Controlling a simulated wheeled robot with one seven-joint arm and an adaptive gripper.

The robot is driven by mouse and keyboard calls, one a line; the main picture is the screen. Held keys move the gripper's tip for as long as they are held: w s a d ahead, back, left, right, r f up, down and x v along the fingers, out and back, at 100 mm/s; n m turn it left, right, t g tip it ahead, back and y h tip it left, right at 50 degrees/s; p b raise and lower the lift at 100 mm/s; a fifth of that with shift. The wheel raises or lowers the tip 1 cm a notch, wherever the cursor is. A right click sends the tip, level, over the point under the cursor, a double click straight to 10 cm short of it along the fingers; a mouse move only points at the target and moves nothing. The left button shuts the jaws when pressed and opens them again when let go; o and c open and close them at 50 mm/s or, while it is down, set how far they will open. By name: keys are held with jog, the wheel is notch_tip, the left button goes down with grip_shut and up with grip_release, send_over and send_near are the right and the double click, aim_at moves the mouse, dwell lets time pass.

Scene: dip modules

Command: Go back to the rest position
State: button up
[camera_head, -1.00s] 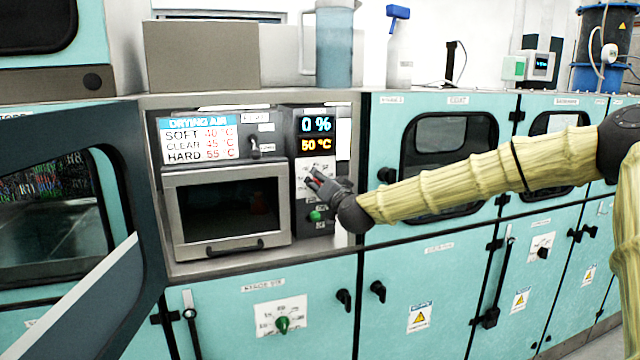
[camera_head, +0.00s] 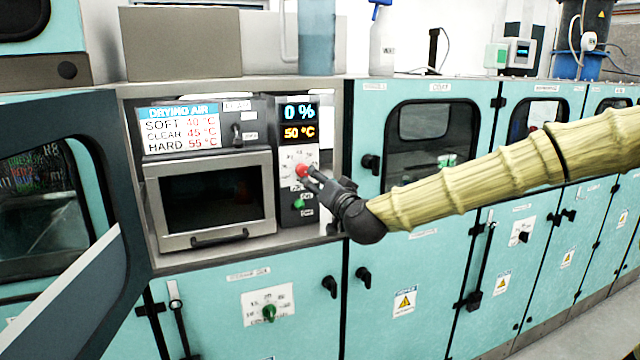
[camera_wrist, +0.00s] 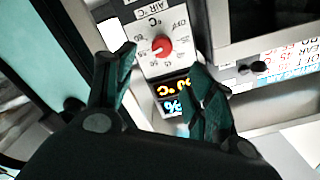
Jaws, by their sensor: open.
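My gripper (camera_head: 312,178) is in front of the drying-air control panel. In the wrist view my gripper (camera_wrist: 160,72) has its two dark fingers spread apart, with nothing between them. The red temperature knob (camera_wrist: 161,46) shows beyond the fingers and apart from them. In the head view the red knob (camera_head: 302,171) is just past the fingertips. A green knob (camera_head: 299,203) sits lower on the panel, beside the gripper. My yellow-sleeved arm reaches in from the right.
The drying chamber door (camera_head: 210,200) is closed, left of the panel. An open dark-framed door (camera_head: 120,180) juts out at the left. Teal cabinets (camera_head: 400,260) with black handles run below and right. A spray bottle (camera_head: 383,45) and a clear jug (camera_head: 318,40) stand on top.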

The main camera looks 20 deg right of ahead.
jog(key=s+a+f+n+g+y, duration=0.1)
jog(key=s+a+f+g, duration=0.3)
jog(key=f, duration=0.9)
jog(key=s+a+f+n+g, duration=0.15)
jog(key=s+f, duration=0.45)
jog(key=f, duration=0.7)
jog(key=s+a+f+n+g+y, duration=0.1)
jog(key=s+a+f+g, duration=0.3)
jog(key=f, duration=1)
jog(key=s+d+f+n+g+h, duration=0.1)
jog(key=s+f+g, duration=0.1)
jog(key=s+f, duration=0.5)
jog(key=s+d+f+g, duration=0.1)
jog(key=s+f+g, duration=0.2)
jog(key=s+f, duration=0.5)
jog(key=s+d+f+n+g+h, duration=0.1)
jog(key=s+f+g, duration=0.2)
jog(key=s, duration=2)
notch_tip(320, 180, down, 4)
jog(key=shift+f+n+h, duration=0.15)
jog(key=shift+n+h, duration=0.15)
jog(key=shift+n, duration=0.05)
jog(key=shift+d+g, duration=0.1)
jog(key=shift+g, duration=0.15)
